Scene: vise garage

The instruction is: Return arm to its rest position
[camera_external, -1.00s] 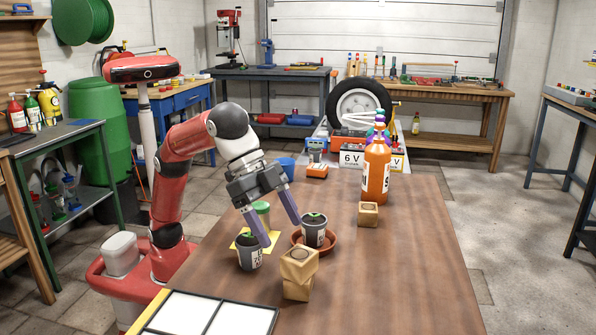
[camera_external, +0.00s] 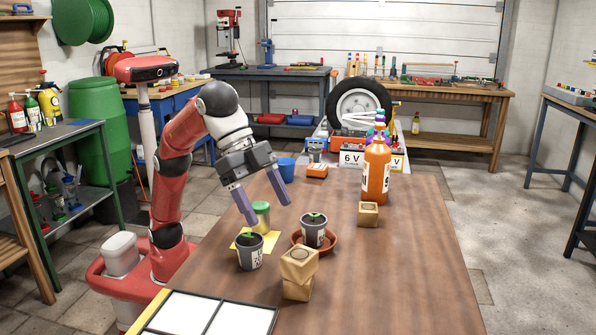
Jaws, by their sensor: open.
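My gripper (camera_external: 266,206) is open and empty. Its two purple fingers point down over the wooden table, above and behind the plant pots and close to a jar with a green lid (camera_external: 261,215). My red arm is bent, with its elbow raised, at the table's left side. A grey pot with a seedling (camera_external: 250,252) stands at the front left on the table. Another grey pot with a seedling (camera_external: 313,231) stands in a terracotta saucer (camera_external: 297,238). Both pots are upright and apart from the fingers.
Stacked wooden blocks (camera_external: 298,274) stand at the front, beside a white-panelled tray (camera_external: 207,315). A blue cup (camera_external: 287,167), an orange bottle (camera_external: 376,172) and another wooden block (camera_external: 368,214) are farther back. The table's right side is clear.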

